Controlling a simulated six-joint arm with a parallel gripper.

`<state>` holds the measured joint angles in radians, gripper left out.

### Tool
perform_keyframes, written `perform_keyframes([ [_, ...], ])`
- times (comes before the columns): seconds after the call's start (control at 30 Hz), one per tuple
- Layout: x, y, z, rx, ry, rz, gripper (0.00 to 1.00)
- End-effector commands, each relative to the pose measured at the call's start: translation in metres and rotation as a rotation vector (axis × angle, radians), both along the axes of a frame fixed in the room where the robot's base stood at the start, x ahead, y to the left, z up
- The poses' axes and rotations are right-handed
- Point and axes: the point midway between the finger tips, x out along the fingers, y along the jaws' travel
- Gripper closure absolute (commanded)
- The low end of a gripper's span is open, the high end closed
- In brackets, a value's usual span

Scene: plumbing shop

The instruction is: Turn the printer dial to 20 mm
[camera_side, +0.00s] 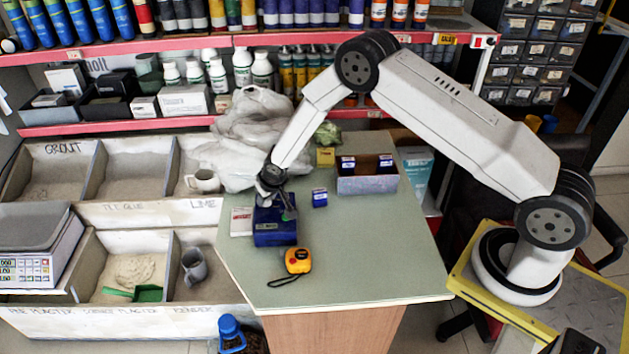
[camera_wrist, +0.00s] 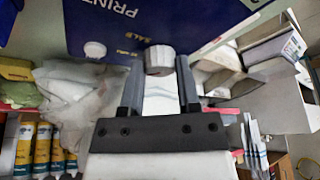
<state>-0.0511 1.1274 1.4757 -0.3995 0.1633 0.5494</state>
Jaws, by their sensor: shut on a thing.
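The blue printer (camera_side: 275,234) sits on the counter, below my gripper (camera_side: 284,203) in the side view. In the wrist view its dark blue panel (camera_wrist: 210,22) fills the top, with upside-down white lettering that includes "PRINT". A pale, ridged round dial (camera_wrist: 159,57) stands out from the panel. My gripper (camera_wrist: 159,68) has one finger on each side of the dial and is shut on it. A second round white shape (camera_wrist: 95,49) shows on the panel to the left. The dial's setting is too small to read.
A yellow-orange tape measure (camera_side: 298,261) lies in front of the printer. A small blue box (camera_side: 320,198) and an open carton (camera_side: 367,185) stand to the right. A white and red packet (camera_side: 241,222) lies to the left. The counter's front right (camera_side: 390,260) is clear.

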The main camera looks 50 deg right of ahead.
Motion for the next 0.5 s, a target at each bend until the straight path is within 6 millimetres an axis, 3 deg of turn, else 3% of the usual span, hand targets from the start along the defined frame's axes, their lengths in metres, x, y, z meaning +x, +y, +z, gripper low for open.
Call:
perform_keyframes([
  [0.5,0.0004,-0.0006,0.0004,0.001,-0.002,0.104,1.0],
])
